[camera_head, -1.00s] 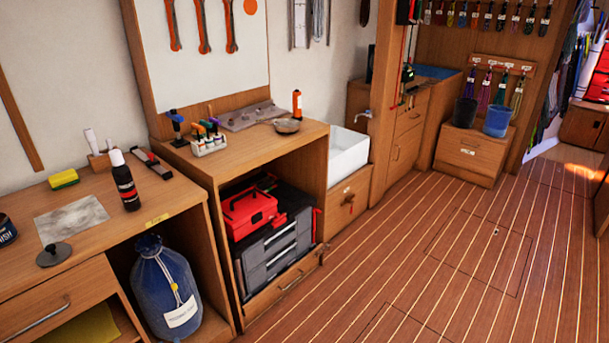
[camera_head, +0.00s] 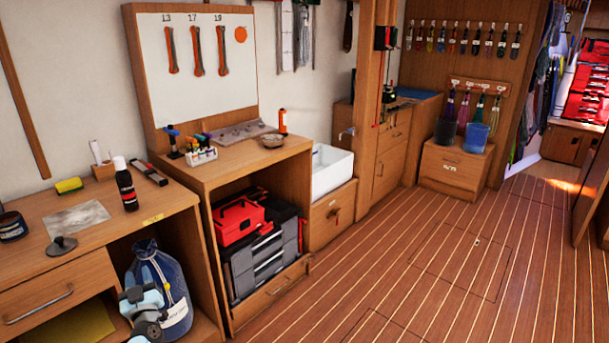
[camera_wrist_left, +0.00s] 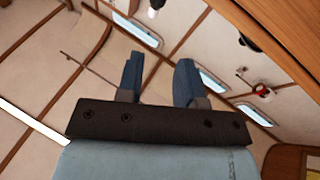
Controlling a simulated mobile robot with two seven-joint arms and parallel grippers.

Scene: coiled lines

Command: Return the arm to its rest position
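A white and blue-grey part of my left arm (camera_head: 146,312) shows at the bottom left in the camera_head view, in front of the lower part of a blue bag. In the left wrist view my left gripper (camera_wrist_left: 159,75) has its two blue fingers apart with nothing between them. Behind the fingers are pale ceiling panels, wooden strips and windows, so the wrist camera faces upward. My right arm and gripper are in neither view.
The wooden workbench (camera_head: 95,262) at left bears a bottle (camera_head: 126,187), a sponge (camera_head: 69,185) and a tin. The blue bag (camera_head: 172,290) stands under it. A red toolbox (camera_head: 236,221) sits in the open cabinet. The plank floor (camera_head: 430,270) at right is clear.

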